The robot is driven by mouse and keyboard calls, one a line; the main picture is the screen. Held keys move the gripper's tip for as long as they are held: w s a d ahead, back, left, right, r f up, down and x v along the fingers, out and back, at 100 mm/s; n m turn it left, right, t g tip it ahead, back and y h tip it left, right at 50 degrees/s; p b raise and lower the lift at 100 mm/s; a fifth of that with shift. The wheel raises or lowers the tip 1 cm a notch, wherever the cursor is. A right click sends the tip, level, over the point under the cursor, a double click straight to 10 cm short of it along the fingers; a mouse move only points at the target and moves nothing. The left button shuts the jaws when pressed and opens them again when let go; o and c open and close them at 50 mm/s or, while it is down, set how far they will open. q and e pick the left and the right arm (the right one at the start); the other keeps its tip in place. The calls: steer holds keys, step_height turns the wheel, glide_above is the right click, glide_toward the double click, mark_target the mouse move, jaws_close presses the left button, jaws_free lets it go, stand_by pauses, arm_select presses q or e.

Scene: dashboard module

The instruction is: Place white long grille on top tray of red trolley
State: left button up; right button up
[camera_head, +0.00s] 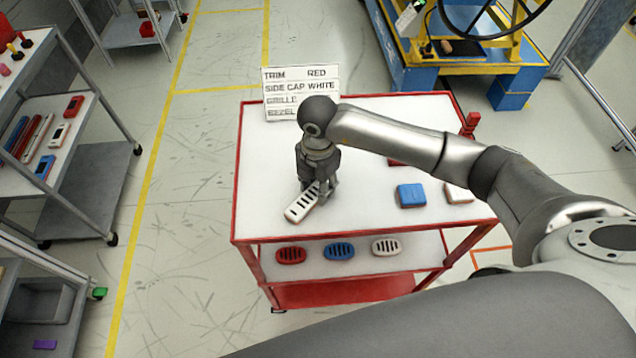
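A long white grille (298,207) with a row of dark slots is at the left part of the white top tray (270,160) of the red trolley (237,190). It lies diagonally, its near left end clear of the fingers. My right gripper (319,188) points down over the grille's far right end, which sits between or beside its fingers. The fingers hide that end, and I cannot tell if they grip it or if the grille touches the tray. My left gripper is not in view.
A blue block (411,195) and a white block (457,193) lie on the tray's right part. A sign (283,80) stands at its back. The lower shelf holds red (291,255), blue (339,252) and white (386,246) oval grilles. Shelves with parts (85,150) stand left.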

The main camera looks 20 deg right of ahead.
mark_target(318, 188)
steer(key=o, duration=0.5)
steer(key=shift+r, duration=0.1)
steer(key=shift+r+b, duration=1.45)
steer(key=shift+r, duration=4.65)
